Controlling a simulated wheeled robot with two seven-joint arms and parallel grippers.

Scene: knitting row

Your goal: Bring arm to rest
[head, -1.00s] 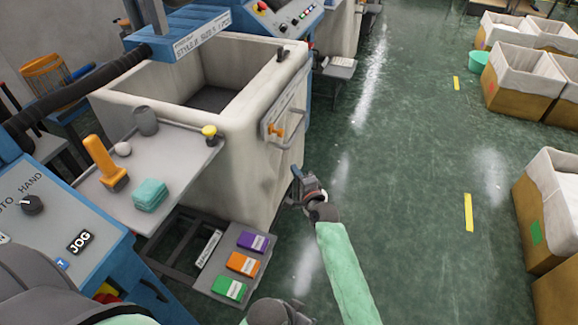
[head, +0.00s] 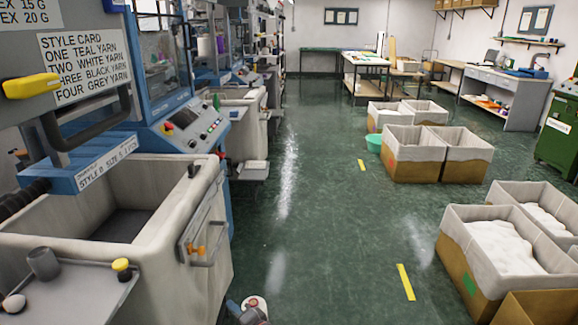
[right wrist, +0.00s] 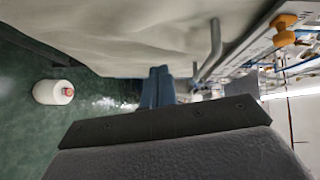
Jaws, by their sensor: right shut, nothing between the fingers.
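My right gripper (head: 233,307) shows only in part at the bottom edge of the head view. It is low beside the front wall of the cream fabric bin (head: 170,245), over the green floor. In the right wrist view its bluish fingers (right wrist: 158,88) are together with nothing between them, close to the pale bin surface (right wrist: 130,35). My right arm is mostly out of the head view. My left gripper is not in view.
A shelf (head: 70,290) juts out at lower left. Brown lined crates (head: 500,255) stand at right. The aisle (head: 320,220) between is clear.

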